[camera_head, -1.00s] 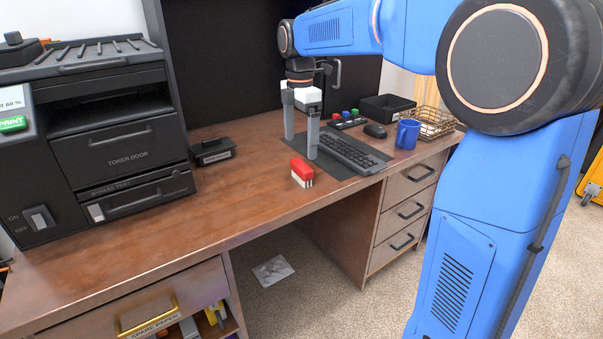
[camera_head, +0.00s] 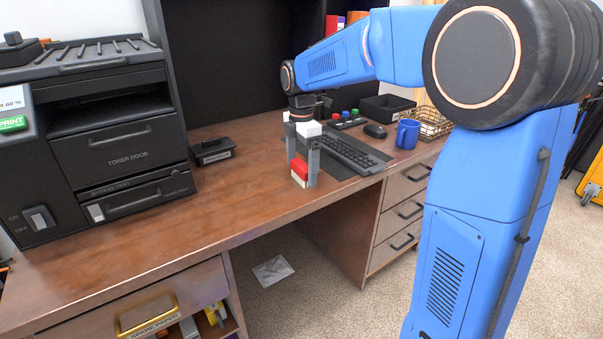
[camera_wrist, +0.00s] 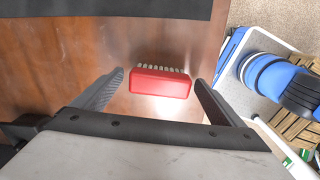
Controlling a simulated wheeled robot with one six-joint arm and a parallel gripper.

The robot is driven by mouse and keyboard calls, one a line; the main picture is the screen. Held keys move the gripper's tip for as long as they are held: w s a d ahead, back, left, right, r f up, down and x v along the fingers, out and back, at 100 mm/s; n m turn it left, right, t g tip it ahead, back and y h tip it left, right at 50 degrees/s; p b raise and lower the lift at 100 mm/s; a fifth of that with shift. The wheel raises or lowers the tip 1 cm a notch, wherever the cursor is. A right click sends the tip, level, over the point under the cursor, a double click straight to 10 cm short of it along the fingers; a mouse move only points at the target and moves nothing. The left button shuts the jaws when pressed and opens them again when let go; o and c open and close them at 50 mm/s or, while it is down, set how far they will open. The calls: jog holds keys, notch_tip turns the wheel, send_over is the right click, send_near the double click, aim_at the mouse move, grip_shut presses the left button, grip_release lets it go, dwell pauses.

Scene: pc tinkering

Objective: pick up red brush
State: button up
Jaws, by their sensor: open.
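The red brush (camera_head: 300,172) has a red back and pale bristles. It lies on the wooden desk near the front edge, left of the keyboard. My gripper (camera_head: 302,175) is open and points down at the brush, with one finger on each side of it in the head view. In the wrist view the brush (camera_wrist: 160,83) lies between and slightly beyond the open fingertips of my gripper (camera_wrist: 158,78), with a gap on both sides. I cannot tell the exact height of the fingertips above the desk.
The keyboard (camera_head: 352,153) lies on a dark mat just right of my gripper. A blue mug (camera_head: 407,134), a mouse (camera_head: 375,131) and a wire basket (camera_head: 435,124) are farther right. A black printer (camera_head: 110,150) stands left. The desk (camera_head: 235,195) between is mostly clear.

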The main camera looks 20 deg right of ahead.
aim_at(302, 164)
jog(key=c, duration=1.2)
jog(key=shift+o, duration=0.2)
jog(key=shift+r, duration=0.1)
notch_tip(302, 164, up, 10)
jog(key=shift+f, duration=0.1)
jog(key=o, duration=0.3)
jog(key=shift+c, duration=0.8)
